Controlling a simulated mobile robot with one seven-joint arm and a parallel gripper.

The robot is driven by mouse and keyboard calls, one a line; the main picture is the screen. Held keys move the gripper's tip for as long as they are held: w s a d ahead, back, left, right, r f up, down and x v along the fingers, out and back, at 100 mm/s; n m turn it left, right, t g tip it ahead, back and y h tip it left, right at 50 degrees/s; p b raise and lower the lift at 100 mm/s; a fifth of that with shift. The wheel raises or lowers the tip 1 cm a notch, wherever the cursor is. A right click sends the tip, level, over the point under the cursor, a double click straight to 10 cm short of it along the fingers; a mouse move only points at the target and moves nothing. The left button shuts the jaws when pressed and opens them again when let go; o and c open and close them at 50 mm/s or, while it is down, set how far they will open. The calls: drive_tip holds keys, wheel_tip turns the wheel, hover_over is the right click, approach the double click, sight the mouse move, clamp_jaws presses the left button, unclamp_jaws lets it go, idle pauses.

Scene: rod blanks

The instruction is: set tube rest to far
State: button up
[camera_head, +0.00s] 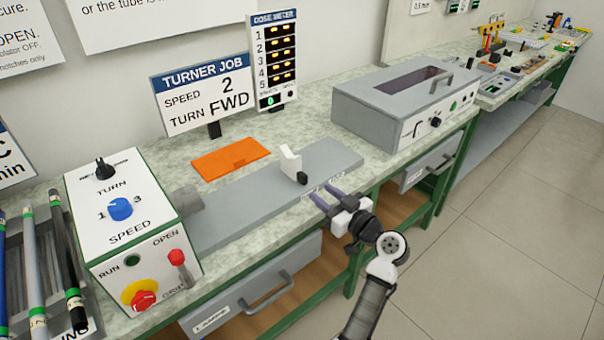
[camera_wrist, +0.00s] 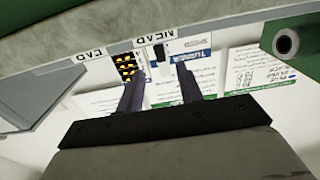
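The tube rest (camera_head: 290,163) is a small white upright block with a black knob at its foot. It stands on the grey bed (camera_head: 240,195) of the turner. Two small white labels sit along the bed's front edge, partly hidden by my gripper. In the wrist view they read NEAR (camera_wrist: 155,38) and FAR (camera_wrist: 90,53), upside down. My gripper (camera_head: 322,197) is open and empty, at the bed's front edge to the right of and in front of the rest, apart from it. Its two dark fingers (camera_wrist: 160,85) are spread in the wrist view.
The turner control box (camera_head: 130,225), with a blue speed knob and red lever, stands left. An orange plate (camera_head: 231,158) lies behind the bed. A grey lidded box (camera_head: 405,105) stands right. Signs rise behind. A drawer handle (camera_head: 268,292) sticks out below the bench.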

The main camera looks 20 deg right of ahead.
sight(306, 180)
drive_tip(key=p+x, duration=0.2)
drive_tip(key=x, duration=0.7)
drive_tip(key=shift+s, duration=0.1)
clamp_jaws()
